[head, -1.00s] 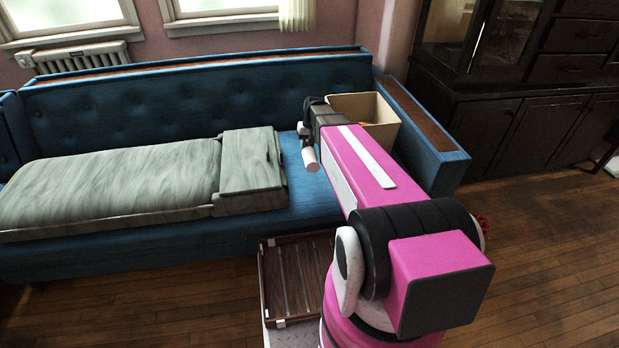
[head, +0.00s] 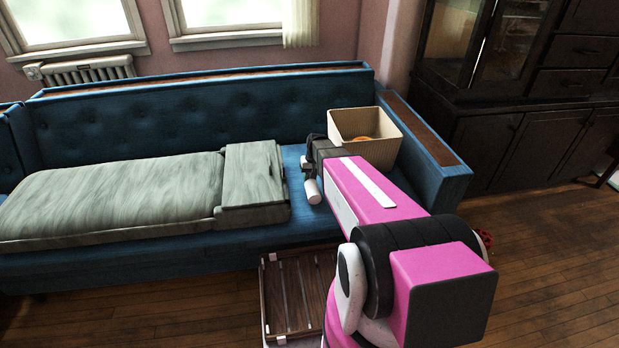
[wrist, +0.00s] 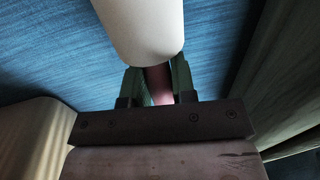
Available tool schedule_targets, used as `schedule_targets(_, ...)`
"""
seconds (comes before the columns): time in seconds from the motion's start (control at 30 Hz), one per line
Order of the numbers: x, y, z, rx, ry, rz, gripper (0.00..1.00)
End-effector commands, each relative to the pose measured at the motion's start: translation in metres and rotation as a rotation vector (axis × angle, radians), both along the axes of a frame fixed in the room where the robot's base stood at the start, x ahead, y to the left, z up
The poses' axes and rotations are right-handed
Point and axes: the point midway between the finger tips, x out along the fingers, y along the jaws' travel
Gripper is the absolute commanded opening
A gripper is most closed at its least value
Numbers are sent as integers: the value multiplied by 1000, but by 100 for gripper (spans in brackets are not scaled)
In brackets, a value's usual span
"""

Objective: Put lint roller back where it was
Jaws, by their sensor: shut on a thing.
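The lint roller shows as a white cylinder (head: 313,192) in the head view, by the front part of the blue sofa seat. In the wrist view its white roll (wrist: 140,25) fills the top middle, and a pinkish handle runs between my fingers. My gripper (wrist: 160,85) is shut on that handle. In the head view my gripper (head: 309,166) is partly hidden by my own arm. The roller is over the strip of blue seat between the grey cushion and the basket. I cannot tell whether it touches the seat.
A cream basket (head: 345,127) with something orange inside stands on the seat, to the left in the wrist view (wrist: 28,135). A grey cushion (head: 250,180) lies on the other side. The sofa arm (head: 440,165) bounds the right. A slatted wooden tray (head: 298,290) is below, in front of the sofa.

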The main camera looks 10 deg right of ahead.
Motion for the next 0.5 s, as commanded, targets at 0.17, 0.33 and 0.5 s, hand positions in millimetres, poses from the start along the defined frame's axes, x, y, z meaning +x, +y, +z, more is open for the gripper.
schedule_targets(0.17,0,0,-3,0,1,0,0)
schedule_targets(0.33,0,0,-3,0,1,0,50)
schedule_targets(0.5,0,0,-3,0,1,0,50)
